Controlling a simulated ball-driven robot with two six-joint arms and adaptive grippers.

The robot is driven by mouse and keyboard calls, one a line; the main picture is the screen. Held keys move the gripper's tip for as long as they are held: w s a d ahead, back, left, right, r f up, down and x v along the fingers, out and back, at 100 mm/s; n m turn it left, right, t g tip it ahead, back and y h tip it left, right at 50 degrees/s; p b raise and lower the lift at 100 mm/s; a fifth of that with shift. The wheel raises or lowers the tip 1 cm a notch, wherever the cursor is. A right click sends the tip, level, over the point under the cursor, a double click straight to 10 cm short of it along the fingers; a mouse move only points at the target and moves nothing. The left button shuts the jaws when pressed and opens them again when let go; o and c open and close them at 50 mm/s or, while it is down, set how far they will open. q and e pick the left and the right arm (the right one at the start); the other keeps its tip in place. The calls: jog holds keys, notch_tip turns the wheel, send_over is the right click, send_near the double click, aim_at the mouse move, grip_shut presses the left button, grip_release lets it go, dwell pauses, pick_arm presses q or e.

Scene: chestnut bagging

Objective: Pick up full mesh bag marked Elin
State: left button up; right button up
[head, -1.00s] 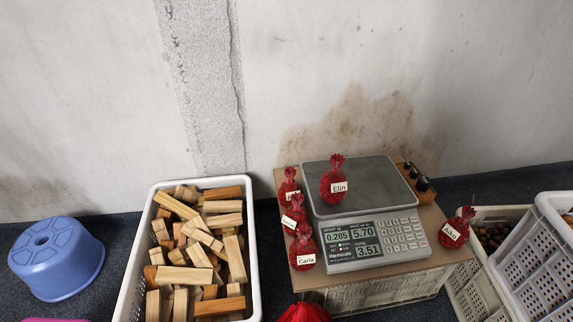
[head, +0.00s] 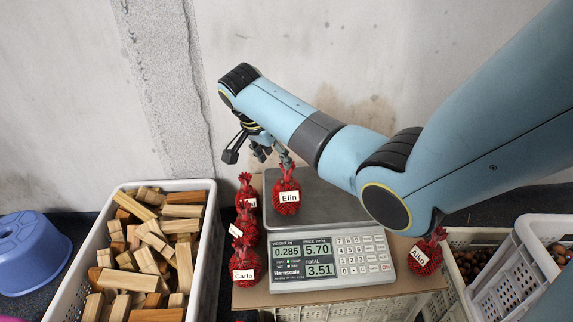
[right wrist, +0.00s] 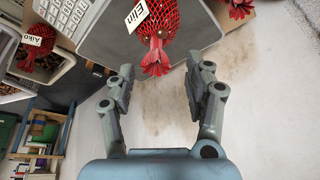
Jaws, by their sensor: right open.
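The red mesh bag marked Elin (head: 287,194) stands upright on the metal plate of the scale (head: 325,209), its gathered neck pointing up. In the right wrist view the Elin bag (right wrist: 150,24) lies ahead of the open fingers, its neck pointing toward the gap between them. My right gripper (head: 270,155) is just above and behind the bag's neck in the head view. In the right wrist view the right gripper (right wrist: 160,90) is open with nothing between its fingers. The scale reads 0.285, 5.70 and 3.51. My left gripper is not in view.
Bags marked Carla (head: 244,263) and others stand left of the scale on the board. A bag marked Aiko (head: 426,255) is at its right. A white crate of wood blocks (head: 212,240) stands left, a blue stool (head: 35,250) farther left. Crates with chestnuts (head: 470,265) are at right.

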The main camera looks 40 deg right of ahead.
aim_at(286, 173)
jog(key=x, duration=0.2)
jog(key=shift+d+f+b, duration=0.1)
jog(key=shift+f+b, duration=0.2)
jog(key=shift+s+d+f, duration=0.1)
jog(key=shift+d+f, duration=0.15)
jog(key=shift+f, duration=0.15)
jog(key=shift+s+d+f+b, duration=0.1)
jog(key=shift+d+f+b, duration=0.4)
jog(key=shift+f, duration=0.1)
jog(key=shift+s+d+f+b, duration=0.1)
jog(key=shift+d+f+b, duration=0.25)
jog(key=shift+f+b, duration=0.2)
jog(key=shift+x, duration=0.8)
jog(key=shift+w, duration=0.15)
jog(key=c, duration=0.4)
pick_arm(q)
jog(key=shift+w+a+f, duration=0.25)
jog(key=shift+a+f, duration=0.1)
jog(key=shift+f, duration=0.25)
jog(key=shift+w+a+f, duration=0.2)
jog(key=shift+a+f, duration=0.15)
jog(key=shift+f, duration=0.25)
pick_arm(e)
grip_shut()
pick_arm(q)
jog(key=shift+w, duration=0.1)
pick_arm(e)
jog(key=shift+r, duration=0.1)
